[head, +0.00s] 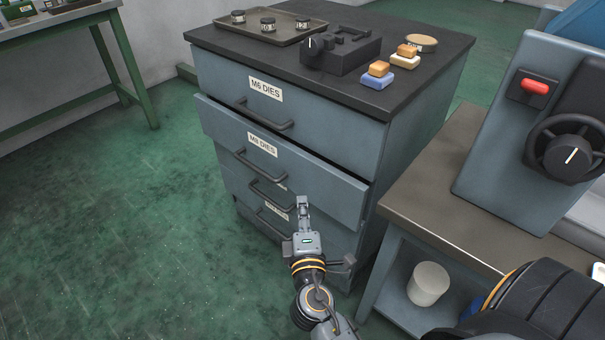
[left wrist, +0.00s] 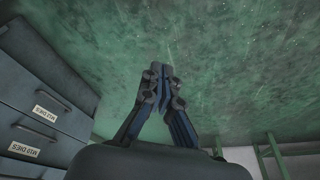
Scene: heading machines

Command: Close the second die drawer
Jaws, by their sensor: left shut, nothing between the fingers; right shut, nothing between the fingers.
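The grey-blue die cabinet (head: 408,150) stands mid-picture in the head view. The top drawer (head: 330,115), labelled M6 DIES, is flush. My right gripper (head: 303,200) is shut and empty, in front of the drawer fronts, right of the lower handles; I cannot tell whether it touches. It hides part of the lower fronts. My left gripper (left wrist: 162,78) is shut and empty over the green floor in the left wrist view, with labelled drawers (left wrist: 40,125) to its left.
On the cabinet top are a tray (head: 285,33) with small dies, a dark block (head: 342,52) and small coloured blocks (head: 378,72). A bench (head: 450,195) with a machine panel (head: 500,130) stands close at right. The floor (head: 130,210) at left is clear.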

